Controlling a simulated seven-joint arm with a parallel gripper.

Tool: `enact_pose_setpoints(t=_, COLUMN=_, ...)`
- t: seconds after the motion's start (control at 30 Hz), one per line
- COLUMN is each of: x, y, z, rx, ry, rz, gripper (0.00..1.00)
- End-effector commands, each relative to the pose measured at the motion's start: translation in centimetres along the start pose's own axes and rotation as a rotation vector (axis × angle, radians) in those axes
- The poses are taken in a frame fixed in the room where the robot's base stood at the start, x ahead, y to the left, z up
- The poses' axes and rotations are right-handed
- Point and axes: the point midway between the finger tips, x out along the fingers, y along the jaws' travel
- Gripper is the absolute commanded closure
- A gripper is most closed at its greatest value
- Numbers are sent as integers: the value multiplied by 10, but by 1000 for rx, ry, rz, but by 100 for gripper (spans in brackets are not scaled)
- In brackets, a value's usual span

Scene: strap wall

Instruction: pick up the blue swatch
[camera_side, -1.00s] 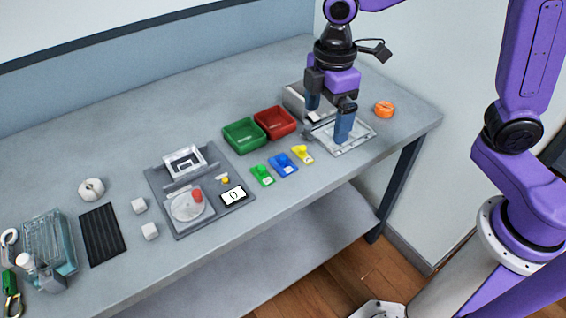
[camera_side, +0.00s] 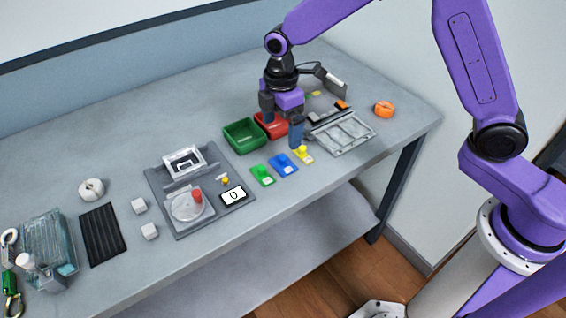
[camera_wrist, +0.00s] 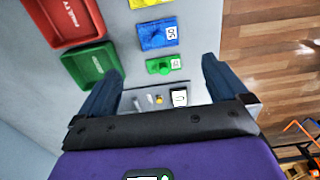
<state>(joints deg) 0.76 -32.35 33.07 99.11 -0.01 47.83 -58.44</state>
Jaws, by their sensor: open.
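The blue swatch (camera_side: 283,164) lies flat on the grey table, between the green swatch (camera_side: 262,175) and the yellow swatch (camera_side: 302,154). It has a raised knob and a white label. In the wrist view the blue swatch (camera_wrist: 157,34) is near the top, beyond the green swatch (camera_wrist: 163,65); the yellow swatch (camera_wrist: 147,2) is cut by the top edge. My gripper (camera_side: 281,122) is open and empty, pointing down above the table near the red bin, behind the blue swatch in the side view. In the wrist view my gripper (camera_wrist: 155,80) has its fingers wide apart, the green swatch showing between them.
The green bin (camera_side: 244,136) and red bin (camera_side: 272,124) stand behind the swatches. A grey compartment tray (camera_side: 342,133) and an orange roll (camera_side: 384,109) are to the right. A grey station (camera_side: 190,212) with a red knob is left. Table in front of the swatches is clear.

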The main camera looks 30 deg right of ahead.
Motion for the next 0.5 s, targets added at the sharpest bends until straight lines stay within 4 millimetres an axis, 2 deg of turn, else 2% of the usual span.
enact_pose_setpoints(t=0.03, x=11, y=-1, z=1, rx=0, ry=-3, rz=-5, gripper=0)
enact_pose_setpoints(t=0.2, x=40, y=-1, z=1, rx=0, ry=-3, rz=-4, gripper=0)
enact_pose_setpoints(t=0.5, x=61, y=0, z=1, rx=1, ry=-1, rz=-2, gripper=0)
